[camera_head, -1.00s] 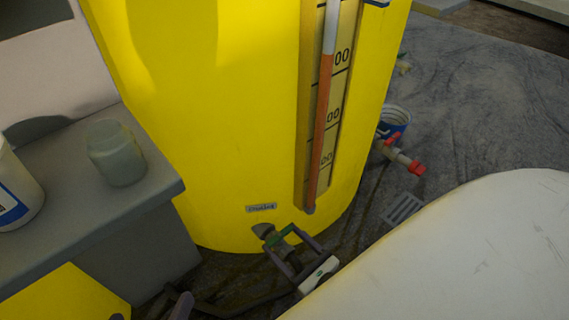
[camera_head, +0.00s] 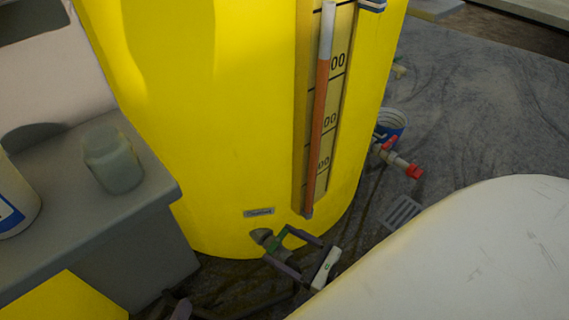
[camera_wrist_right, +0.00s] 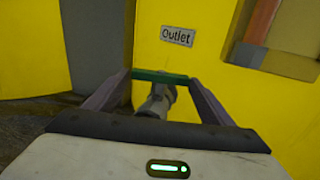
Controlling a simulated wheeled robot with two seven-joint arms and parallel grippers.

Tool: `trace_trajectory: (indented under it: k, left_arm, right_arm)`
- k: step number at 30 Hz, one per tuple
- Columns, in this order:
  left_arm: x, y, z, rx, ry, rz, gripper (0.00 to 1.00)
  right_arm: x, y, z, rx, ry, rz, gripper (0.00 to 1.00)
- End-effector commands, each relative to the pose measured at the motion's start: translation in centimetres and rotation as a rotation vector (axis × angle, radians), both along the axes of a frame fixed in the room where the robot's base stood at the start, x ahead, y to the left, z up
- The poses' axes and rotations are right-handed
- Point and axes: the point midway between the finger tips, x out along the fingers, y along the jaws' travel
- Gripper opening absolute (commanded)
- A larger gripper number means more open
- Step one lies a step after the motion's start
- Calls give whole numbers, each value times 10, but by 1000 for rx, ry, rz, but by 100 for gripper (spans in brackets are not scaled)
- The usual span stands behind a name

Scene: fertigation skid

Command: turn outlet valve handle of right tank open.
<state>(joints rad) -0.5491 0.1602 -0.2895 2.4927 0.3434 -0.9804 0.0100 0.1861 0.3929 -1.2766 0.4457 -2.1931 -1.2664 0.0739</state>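The right tank (camera_head: 230,130) is a tall yellow tank with a level gauge. Its outlet valve (camera_head: 262,236) is a grey fitting low on the front, below a small label; the label (camera_wrist_right: 177,36) reads "Outlet" in the wrist view. The valve has a green handle (camera_wrist_right: 160,77), which lies across the grey pipe stub. My right gripper (camera_head: 281,239) has its fingers at the two ends of the green handle and appears shut on it lengthwise. A purple-grey fingertip of my left gripper (camera_head: 181,308) shows at the bottom edge; its opening is hidden.
A grey ledge (camera_head: 150,195) with a translucent jar (camera_head: 112,158) stands left of the tank. A large white rounded surface (camera_head: 470,260) fills the lower right.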

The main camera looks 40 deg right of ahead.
Motion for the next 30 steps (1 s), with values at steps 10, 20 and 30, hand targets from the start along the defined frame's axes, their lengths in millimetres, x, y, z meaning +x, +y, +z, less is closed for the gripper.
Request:
trace_trajectory:
  k: [10, 20, 30]
  left_arm:
    - [0, 0, 0, 0, 0, 0, 100]
    - [0, 1, 1, 9, 3, 0, 100]
    - [0, 2, -3, 15, 11, 0, 100]
  right_arm:
    - [0, 0, 0, 0, 0, -2, 89]
    - [-43, -16, 0, -2, 3, -1, 89]
    - [-92, -33, 0, 0, 1, -1, 89]
